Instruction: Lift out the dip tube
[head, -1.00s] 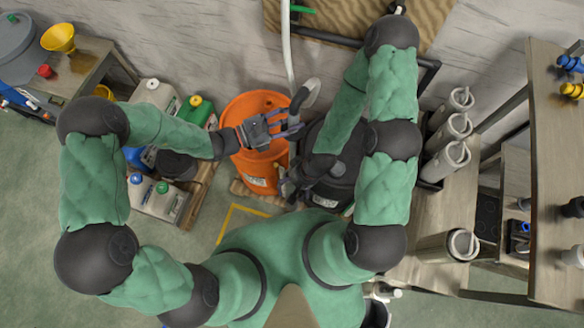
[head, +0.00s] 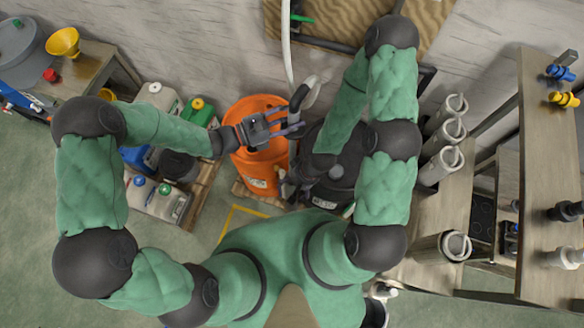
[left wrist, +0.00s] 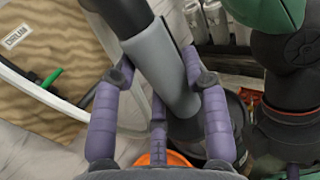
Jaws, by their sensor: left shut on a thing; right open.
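The dip tube (left wrist: 160,70) is a grey tube with dark parts, slanting between the purple fingers of my left gripper (left wrist: 160,105) in the left wrist view. In the head view my left gripper (head: 296,130) is shut on it above the right side of the orange drum (head: 262,180). Its dark upper part (head: 298,97) bends into a pale hose. Its lower end is hidden, so I cannot tell whether it is inside a drum. My right gripper (head: 289,187) is open, low between the orange drum and the black drum (head: 335,185), partly hidden by my arm.
Jerrycans (head: 160,198) stand on a pallet left of the orange drum. A wooden shelf (head: 545,150) and several grey cylinders (head: 440,165) are at the right. A white hose (head: 286,50) hangs by the wall board. Floor at the lower left is clear.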

